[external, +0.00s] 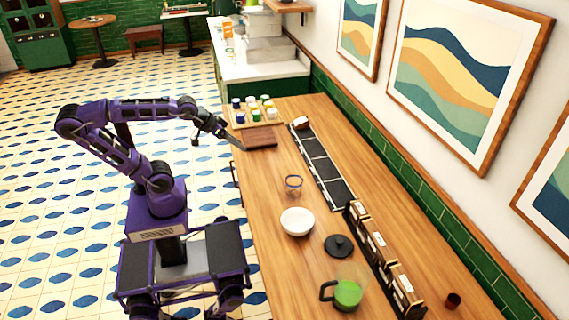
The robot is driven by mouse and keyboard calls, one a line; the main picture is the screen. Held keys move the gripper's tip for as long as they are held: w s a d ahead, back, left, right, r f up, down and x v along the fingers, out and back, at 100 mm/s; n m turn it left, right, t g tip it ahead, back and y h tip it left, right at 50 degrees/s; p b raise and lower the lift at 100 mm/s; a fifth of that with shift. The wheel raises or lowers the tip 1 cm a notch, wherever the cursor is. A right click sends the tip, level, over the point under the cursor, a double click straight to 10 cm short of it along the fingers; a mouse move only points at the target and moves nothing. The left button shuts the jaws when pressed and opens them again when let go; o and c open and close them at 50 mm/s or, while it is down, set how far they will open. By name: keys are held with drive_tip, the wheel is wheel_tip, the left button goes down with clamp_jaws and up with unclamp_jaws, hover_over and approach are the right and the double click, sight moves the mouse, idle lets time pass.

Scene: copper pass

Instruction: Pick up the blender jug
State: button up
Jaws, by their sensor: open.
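The blender jug (347,293) stands on the wooden counter at the bottom of the external view. It is clear with bright green contents, and its dark handle is on the left side. A round black lid with a knob (339,246) lies on the counter just behind it. My gripper (222,132) is far from the jug, up and to the left, by the counter's left edge near a brown board. It is open; its fingers are small in this view. I see nothing held in it.
A white bowl (297,221) and a small glass (293,184) stand between the brown board (260,137) and the jug. Brown boxes (378,249) line the jug's right side. A dark tray strip (322,170) runs along the wall. A small brown cup (452,301) stands at right.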

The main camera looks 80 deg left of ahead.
drive_tip(key=w+d+r+n+t, duration=0.35)
drive_tip(key=w+r+n, duration=0.25)
drive_tip(key=w+r, duration=0.4)
drive_tip(key=w+d+r+n+t, duration=0.3)
drive_tip(key=w+r+n+t, duration=0.4)
drive_tip(key=w, duration=0.6)
drive_tip(key=w+a+r+n+y+p, duration=0.1)
drive_tip(key=w+a+r+n+y, duration=0.15)
drive_tip(key=a+r+n, duration=0.35)
drive_tip(key=w+a+r+n+y, duration=0.2)
drive_tip(key=a+r+n+y, duration=0.2)
drive_tip(key=r+n, duration=0.25)
drive_tip(key=m+g+h+b, duration=0.6)
drive_tip(key=m+g+h, duration=0.3)
drive_tip(key=g+h, duration=0.95)
approach(322, 290)
drive_tip(key=shift+t+h, duration=0.7)
drive_tip(key=shift+t, duration=0.1)
drive_tip(key=shift+s+a+f+b+x, duration=0.15)
drive_tip(key=shift+f+b+x, duration=0.2)
drive_tip(key=shift+x, duration=1.3)
drive_tip(key=shift+s+a+f+b+x, duration=0.15)
drive_tip(key=shift+f+b+x, duration=0.2)
drive_tip(key=shift+x, duration=1.3)
drive_tip(key=shift+a+f+b+x, duration=0.1)
drive_tip(key=shift+f+b+x, duration=0.2)
drive_tip(key=shift+x, duration=1.35)
clamp_jaws()
